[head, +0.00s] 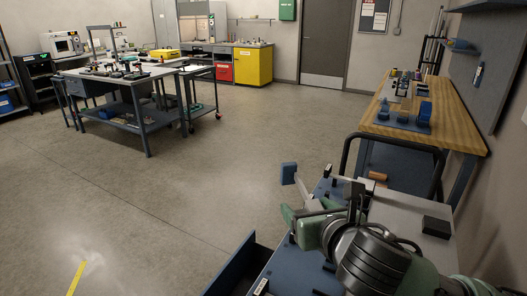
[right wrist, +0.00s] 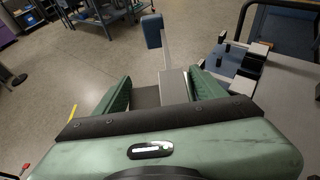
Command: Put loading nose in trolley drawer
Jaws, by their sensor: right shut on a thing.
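The thing in my right gripper (head: 302,210), seemingly the loading nose, is a pale grey bar with a blue block (head: 288,173) at its far end. In the right wrist view the bar and blue block (right wrist: 152,32) stick out from between the green fingers (right wrist: 163,90), which are shut on it. My left gripper is not in view.
A black block (head: 436,227) and a small brown piece (head: 377,176) lie on the trolley top. The black trolley handle (head: 346,150) rises behind. A wooden bench (head: 449,133) stands beyond it at the right. The floor (head: 170,215) to the left is clear.

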